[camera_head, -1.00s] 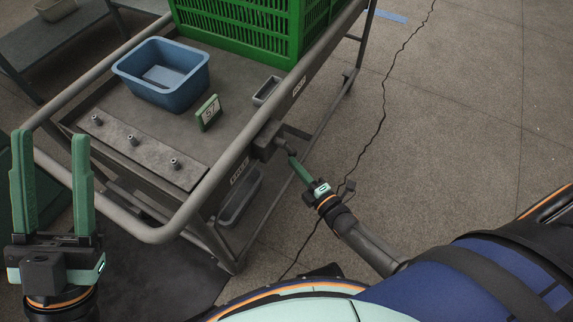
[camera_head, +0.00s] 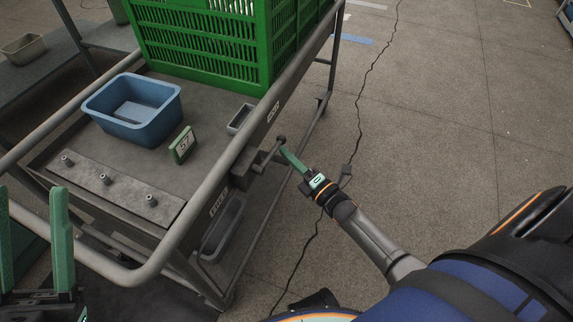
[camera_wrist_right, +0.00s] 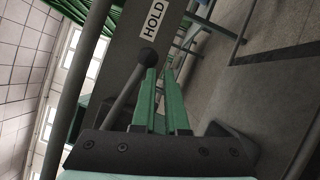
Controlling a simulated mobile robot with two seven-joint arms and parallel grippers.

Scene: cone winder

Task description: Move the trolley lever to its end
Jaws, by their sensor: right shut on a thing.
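The trolley lever (camera_head: 271,155) is a short grey rod with a dark round knob, on a dark box on the trolley's right side rail. It slants up and away toward the far label. My right gripper (camera_head: 285,153) is shut on the lever near its knob. In the right wrist view the knob (camera_wrist_right: 148,57) shows at the tips of the green fingers (camera_wrist_right: 163,85), with the rod running down to the left; the exact contact is hard to see. My left gripper (camera_head: 32,192) is open and empty at the left edge, partly cut off.
The trolley (camera_head: 190,215) carries a blue bin (camera_head: 135,125), a green crate (camera_head: 200,45), a small number card (camera_head: 183,146) and a plate with pegs (camera_head: 110,190). A HOLD label (camera_wrist_right: 153,18) is beyond the knob. A dark cable lies on the open floor at right.

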